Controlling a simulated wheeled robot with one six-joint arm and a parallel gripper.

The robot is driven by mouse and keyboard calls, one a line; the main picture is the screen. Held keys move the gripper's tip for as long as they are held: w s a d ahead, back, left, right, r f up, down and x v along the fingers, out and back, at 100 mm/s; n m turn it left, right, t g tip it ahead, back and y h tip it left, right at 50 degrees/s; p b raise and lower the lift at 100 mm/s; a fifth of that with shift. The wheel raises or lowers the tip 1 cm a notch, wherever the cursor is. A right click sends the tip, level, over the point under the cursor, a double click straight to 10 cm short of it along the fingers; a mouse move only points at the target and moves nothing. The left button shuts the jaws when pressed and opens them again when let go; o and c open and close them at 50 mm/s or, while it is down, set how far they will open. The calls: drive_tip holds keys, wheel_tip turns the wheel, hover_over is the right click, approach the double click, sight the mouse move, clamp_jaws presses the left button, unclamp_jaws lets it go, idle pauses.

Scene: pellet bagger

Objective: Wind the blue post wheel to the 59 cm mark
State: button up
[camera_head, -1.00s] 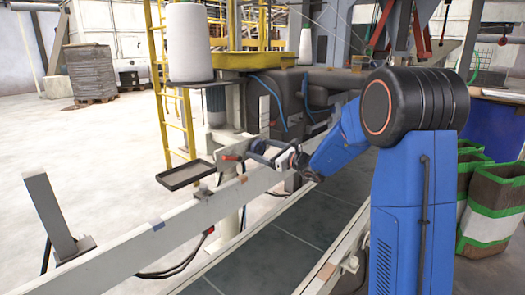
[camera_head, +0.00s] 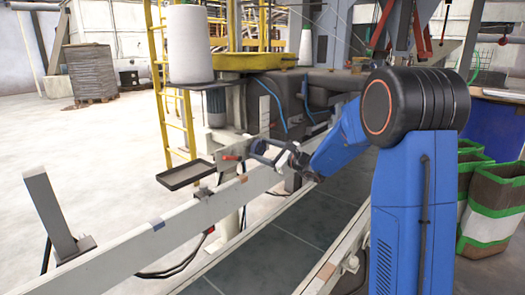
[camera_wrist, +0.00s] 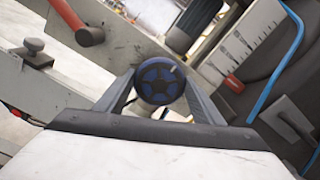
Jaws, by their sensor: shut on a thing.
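The blue post wheel (camera_wrist: 158,80), a dark round knob with blue segments and a pale mark near its upper right rim, sits between the two fingers of my gripper (camera_wrist: 160,92) in the wrist view. My gripper is shut on it. The scale's numbers are too small to read.
A red-ended handle (camera_wrist: 88,36) is close on the left in the wrist view. A blue cable (camera_wrist: 282,62) passes at right. In the head view, a black tray (camera_head: 186,175) and the long rail (camera_head: 130,240) lie nearby. Green-edged sacks (camera_head: 485,205) stand at right.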

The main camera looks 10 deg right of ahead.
drive_tip(key=o, duration=1)
drive_tip(key=shift+o, duration=0.2)
drive_tip(key=v, duration=1.7)
drive_tip(key=shift+s+d, duration=0.15)
drive_tip(key=s+a+f+n+g, duration=0.2)
drive_tip(key=s+a+n+g, duration=0.35)
drive_tip(key=s+a, duration=0.4)
drive_tip(key=s+a+f+n+g, duration=0.1)
drive_tip(key=s+a+n+g, duration=0.45)
drive_tip(key=s, duration=0.75)
drive_tip(key=s+d+f+n+h, duration=0.2)
drive_tip(key=s+d+n+h, duration=0.3)
drive_tip(key=s, duration=0.4)
drive_tip(key=s+d+f+n+t+h, duration=0.1)
drive_tip(key=s+d+f+n+h, duration=0.2)
drive_tip(key=s+d+n+h, duration=0.2)
drive_tip(key=s+n, duration=0.2)
drive_tip(key=s, duration=0.2)
drive_tip(key=shift+s+d+h, duration=0.3)
drive_tip(key=shift+d, duration=0.1)
